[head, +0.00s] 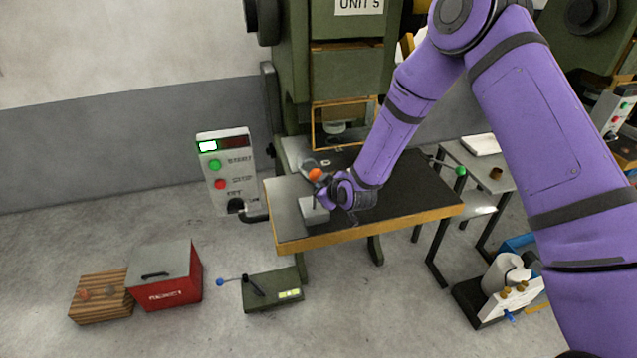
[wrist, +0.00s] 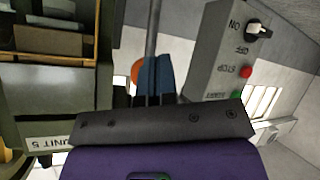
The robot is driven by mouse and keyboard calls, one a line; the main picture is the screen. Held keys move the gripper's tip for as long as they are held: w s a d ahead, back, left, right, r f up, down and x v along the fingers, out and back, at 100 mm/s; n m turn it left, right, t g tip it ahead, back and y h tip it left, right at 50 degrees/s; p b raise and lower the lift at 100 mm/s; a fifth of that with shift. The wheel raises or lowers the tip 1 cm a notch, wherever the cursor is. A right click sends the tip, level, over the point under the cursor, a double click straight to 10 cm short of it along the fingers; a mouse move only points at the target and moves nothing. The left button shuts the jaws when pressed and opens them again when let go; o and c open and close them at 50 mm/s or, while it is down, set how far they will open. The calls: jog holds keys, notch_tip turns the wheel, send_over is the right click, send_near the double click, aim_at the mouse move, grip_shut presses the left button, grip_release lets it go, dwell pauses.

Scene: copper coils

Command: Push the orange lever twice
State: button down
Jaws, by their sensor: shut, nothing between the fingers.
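The orange lever's round knob (head: 315,174) stands above the worktable, near a light grey block (head: 313,211). In the wrist view the orange knob (wrist: 136,72) shows just left of my fingers and is partly hidden by them. My gripper (head: 325,188) is shut and empty, close beside the knob at the end of my purple arm. In the wrist view its blue fingertips (wrist: 157,62) are together, with a grey rod running up past them. I cannot tell whether the fingers touch the lever.
The dark-topped worktable (head: 410,205) belongs to the green press (head: 345,75). A grey control box (head: 227,172) with green and red buttons stands left. A blue-knobbed pedal box (head: 272,290), red box (head: 167,275) and wooden block (head: 100,295) are on the floor. A green-knobbed lever (head: 460,171) is right.

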aim_at(321, 173)
jog(key=shift+w+a+r, duration=0.2)
jog(key=shift+w+a, duration=0.05)
jog(key=shift+w, duration=0.7)
jog(key=shift+w+a+r, duration=0.2)
jog(key=shift+w+a, duration=0.1)
jog(key=shift+w, duration=0.65)
jog(key=shift+w+a+r, duration=0.2)
jog(key=shift+w+a, duration=0.05)
jog(key=shift+w, duration=0.7)
dwell(3.1)
dwell(0.5)
jog(key=s+d+f, duration=0.1)
jog(key=s+d, duration=0.1)
jog(key=s, duration=0.5)
jog(key=shift+s+f, duration=0.15)
jog(key=shift+f, duration=0.15)
dwell(0.6)
